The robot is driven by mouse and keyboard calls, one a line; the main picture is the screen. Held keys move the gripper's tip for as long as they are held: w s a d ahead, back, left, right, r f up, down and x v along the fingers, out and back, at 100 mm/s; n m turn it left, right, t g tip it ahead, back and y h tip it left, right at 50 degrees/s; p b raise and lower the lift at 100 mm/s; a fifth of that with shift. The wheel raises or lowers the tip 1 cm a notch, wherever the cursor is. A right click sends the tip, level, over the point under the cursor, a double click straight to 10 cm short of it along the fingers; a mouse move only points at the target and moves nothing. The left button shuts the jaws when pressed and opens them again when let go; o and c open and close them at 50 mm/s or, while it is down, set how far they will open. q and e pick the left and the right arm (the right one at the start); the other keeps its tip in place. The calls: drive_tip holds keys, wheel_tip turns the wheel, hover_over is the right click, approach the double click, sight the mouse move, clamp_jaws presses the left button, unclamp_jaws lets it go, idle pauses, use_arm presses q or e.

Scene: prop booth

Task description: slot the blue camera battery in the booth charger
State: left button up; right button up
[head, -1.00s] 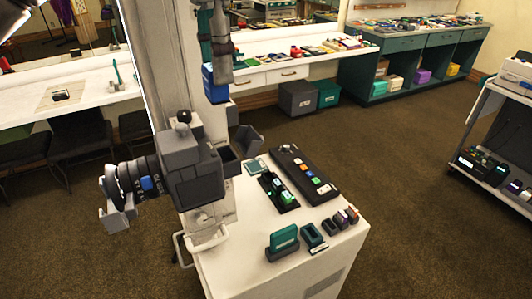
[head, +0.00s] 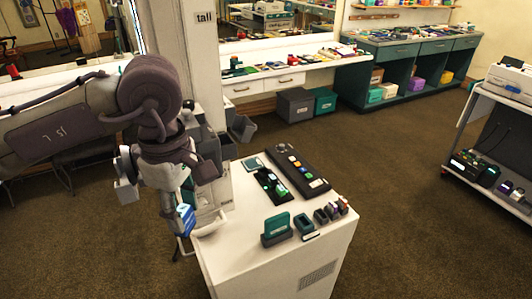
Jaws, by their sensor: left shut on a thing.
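My left gripper (head: 178,190) comes in from the left and is shut on the blue battery (head: 186,219). It holds the battery upright beside the left edge of the white cart (head: 240,245), and my arm hides part of the view there. On the cart top lies a dark unit with green-lit parts (head: 272,184), which may be the charger; I cannot tell for sure. Beside it is a longer dark panel with coloured buttons (head: 299,171). A teal block in a dark holder (head: 277,231) and a teal-rimmed open holder (head: 305,228) stand near the front edge. My right gripper is not in view.
Small dark blocks (head: 331,212) line the cart's right front. A grey camera rig is mostly hidden behind my arm. A shelf trolley (head: 503,130) stands at the right. Brown carpet (head: 400,190) is clear between. Bins (head: 295,104) sit under the back counter.

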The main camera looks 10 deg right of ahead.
use_arm(q)
drive_tip(key=s+a+f+m, duration=0.3)
drive_tip(key=f+m, duration=0.1)
drive_tip(key=f, duration=0.6)
drive_tip(key=s+a+f+m, duration=0.3)
drive_tip(key=a+f+m, duration=0.1)
drive_tip(key=f, duration=0.6)
drive_tip(key=s+a+f+m, duration=0.4)
drive_tip(key=f+m, duration=0.1)
drive_tip(key=f, duration=0.5)
drive_tip(key=shift+f, duration=0.2)
